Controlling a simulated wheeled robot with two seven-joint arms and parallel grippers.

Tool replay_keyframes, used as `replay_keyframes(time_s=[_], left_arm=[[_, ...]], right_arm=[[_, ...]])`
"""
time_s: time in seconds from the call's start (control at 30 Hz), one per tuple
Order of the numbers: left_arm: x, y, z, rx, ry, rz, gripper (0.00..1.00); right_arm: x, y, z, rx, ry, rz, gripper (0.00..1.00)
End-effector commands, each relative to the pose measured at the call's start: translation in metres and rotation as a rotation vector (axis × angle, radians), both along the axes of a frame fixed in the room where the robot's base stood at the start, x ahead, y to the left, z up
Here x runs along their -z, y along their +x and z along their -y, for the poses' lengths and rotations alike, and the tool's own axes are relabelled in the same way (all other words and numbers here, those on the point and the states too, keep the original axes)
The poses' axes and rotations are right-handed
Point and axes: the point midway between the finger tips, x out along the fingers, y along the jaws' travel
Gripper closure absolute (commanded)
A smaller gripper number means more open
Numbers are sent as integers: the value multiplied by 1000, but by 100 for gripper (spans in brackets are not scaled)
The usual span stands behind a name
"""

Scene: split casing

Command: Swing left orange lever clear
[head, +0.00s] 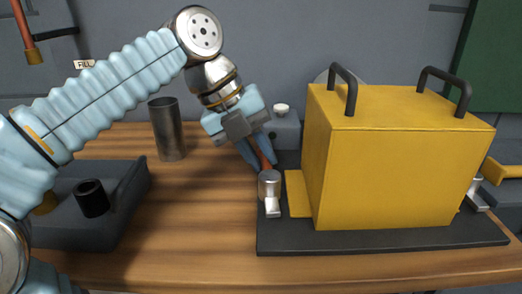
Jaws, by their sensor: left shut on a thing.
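My left gripper (259,152) reaches in from the left and points down. Its blue fingers are shut on the left orange lever (265,161), of which only a short piece shows between them. The lever stands roughly upright above a silver metal pivot (270,188). The pivot sits on the dark base plate (285,240), beside the left side of the yellow casing (400,165). The casing has two black handles on top. My right gripper is not in view.
A dark tray (125,195) with a black cylinder (91,198) stands at the left. A grey metal cup (167,128) stands behind it. A yellow-orange lever (503,170) with a silver pivot shows at the far right. Table between tray and plate is clear.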

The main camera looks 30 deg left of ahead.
Motion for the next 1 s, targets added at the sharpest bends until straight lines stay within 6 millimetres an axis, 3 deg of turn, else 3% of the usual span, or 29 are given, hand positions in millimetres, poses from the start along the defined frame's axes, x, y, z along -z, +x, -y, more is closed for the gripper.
replay_keyframes(time_s=[0.77, 0.8, 0.93, 1.0], left_arm=[[0, 1, 3, 92, 0, 0, 100], [0, 1, 3, 92, 0, 0, 77], [0, 1, 3, 91, 0, 0, 57], [0, 1, 3, 91, 0, 0, 55]], right_arm=[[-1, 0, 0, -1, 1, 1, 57], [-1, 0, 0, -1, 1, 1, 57], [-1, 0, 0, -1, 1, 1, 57], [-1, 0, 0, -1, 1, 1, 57]])
